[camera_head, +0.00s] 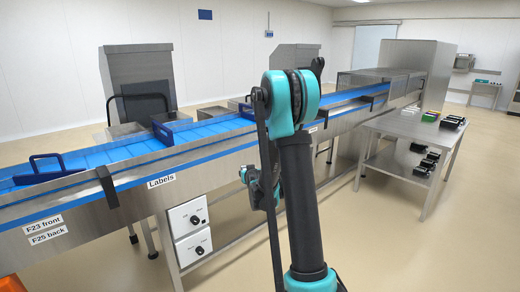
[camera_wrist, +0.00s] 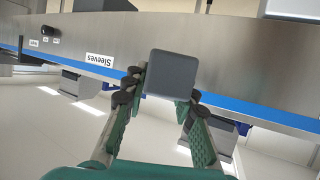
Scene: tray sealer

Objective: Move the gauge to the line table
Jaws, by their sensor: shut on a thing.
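In the wrist view, a dark grey block with rounded edges, which looks like the gauge (camera_wrist: 172,72), sits between the fingertips of my gripper (camera_wrist: 160,92). The fingers are shut on it from both sides, and it shows apart from any table top. In the head view my arm stands in front of the conveyor; neither the gripper's fingers nor the gauge can be made out there. A steel table (camera_head: 400,125) with a lower shelf, perhaps the line table, stands at the right. Its front left part is bare.
A steel conveyor with a blue belt (camera_head: 95,158) runs across the head view, with dark blue frames on it. Small black, green and white items (camera_head: 432,116) stand at the table's right end, and black items (camera_head: 427,162) lie on its shelf. Floor in front is clear.

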